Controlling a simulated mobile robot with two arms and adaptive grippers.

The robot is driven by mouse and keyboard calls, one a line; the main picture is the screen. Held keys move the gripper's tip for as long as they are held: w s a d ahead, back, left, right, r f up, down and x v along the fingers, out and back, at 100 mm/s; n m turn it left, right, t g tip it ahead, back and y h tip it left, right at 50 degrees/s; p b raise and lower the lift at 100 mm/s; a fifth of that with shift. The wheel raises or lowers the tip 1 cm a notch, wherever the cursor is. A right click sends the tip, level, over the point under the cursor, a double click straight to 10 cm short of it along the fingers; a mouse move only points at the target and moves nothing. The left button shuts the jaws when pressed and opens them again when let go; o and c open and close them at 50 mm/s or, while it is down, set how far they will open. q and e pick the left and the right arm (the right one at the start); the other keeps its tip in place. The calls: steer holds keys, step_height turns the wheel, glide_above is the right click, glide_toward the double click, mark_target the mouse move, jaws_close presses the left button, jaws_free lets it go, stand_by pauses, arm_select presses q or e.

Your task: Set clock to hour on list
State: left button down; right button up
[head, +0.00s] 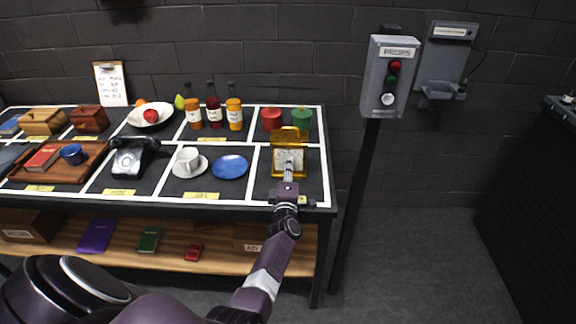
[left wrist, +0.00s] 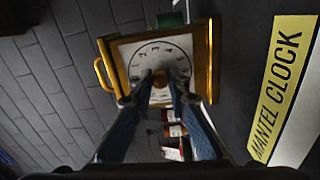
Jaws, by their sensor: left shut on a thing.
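A gold mantel clock (head: 289,138) with a pale face stands in the right-hand front cell of the table. In the left wrist view the clock (left wrist: 125,48) shows tilted, with dark numerals round its dial. My left gripper (head: 289,176) is in front of the clock and hides part of its face. In the left wrist view its fingertips (left wrist: 158,92) are closed at the middle of the dial, on the clock's hand or knob; the exact part is hidden. The list (head: 111,84) is on a clipboard at the back wall; its writing is too small to read. My right gripper is out of view.
A yellow "MANTEL CLOCK" label (left wrist: 280,85) lies beside the clock. A red canister (head: 271,119) and a green canister (head: 301,119) stand behind it. A blue plate (head: 230,167) is to its left. A button box (head: 390,78) on a post stands right of the table (head: 321,170).

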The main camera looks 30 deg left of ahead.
arm_select(q)
steer(key=m+p, duration=0.1)
steer(key=m, duration=0.3)
steer(key=shift+d+m, duration=0.1)
steer(key=shift+m, duration=0.2)
steer(key=m, duration=0.3)
steer(key=shift+m+p, duration=0.3)
steer(key=shift+p, duration=0.1)
steer(key=m, duration=0.4)
steer(key=shift+m+p, duration=0.35)
steer(key=shift+m, duration=1.75)
steer(key=c, duration=1.8)
jaws_free()
